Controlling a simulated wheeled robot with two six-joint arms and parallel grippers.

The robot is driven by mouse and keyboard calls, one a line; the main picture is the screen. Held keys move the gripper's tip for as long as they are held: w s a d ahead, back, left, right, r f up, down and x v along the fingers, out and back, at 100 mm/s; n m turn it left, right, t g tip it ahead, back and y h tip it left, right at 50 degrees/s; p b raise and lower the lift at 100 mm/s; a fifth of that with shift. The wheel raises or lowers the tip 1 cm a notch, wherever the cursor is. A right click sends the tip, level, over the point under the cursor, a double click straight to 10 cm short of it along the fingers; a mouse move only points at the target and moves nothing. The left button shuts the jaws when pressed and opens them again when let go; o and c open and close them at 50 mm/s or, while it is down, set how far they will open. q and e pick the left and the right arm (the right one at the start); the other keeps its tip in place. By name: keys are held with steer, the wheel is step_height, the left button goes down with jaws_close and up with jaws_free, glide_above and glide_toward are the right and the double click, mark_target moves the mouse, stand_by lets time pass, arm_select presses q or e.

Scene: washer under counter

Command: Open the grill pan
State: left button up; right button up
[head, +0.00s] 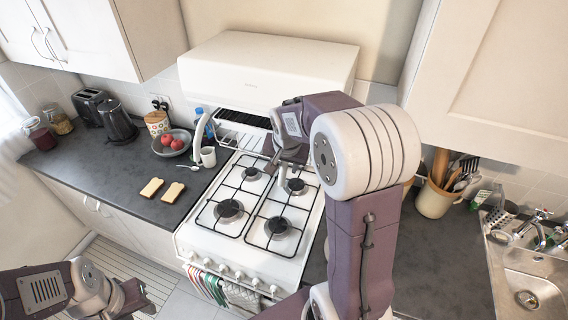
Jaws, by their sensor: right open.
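The white grill hood (268,68) stands above the back of the white gas cooker (190,240). Beneath its front edge the grill pan shows as a dark slotted rack with a pale rim (241,119); my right arm hides its right part. My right gripper (284,158) is open and empty, with its fingers pointing down over the back of the hob, in front of the pan. I cannot tell whether it touches anything. My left gripper (140,297) is low at the bottom left, far from the cooker; its jaws are too unclear to judge.
Four-burner pan supports (240,212) lie bare below the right gripper. On the left counter are bread slices (151,187), a fruit bowl (171,143), a white mug (208,156) and a kettle (117,121). A utensil pot (435,198) and the sink (527,290) are at right.

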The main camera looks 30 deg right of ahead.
steer(key=x, duration=0.3)
steer(key=shift+w+d, duration=0.15)
steer(key=shift+a+f, duration=0.2)
steer(key=shift+a, duration=0.05)
jaws_close()
stand_by(1.1)
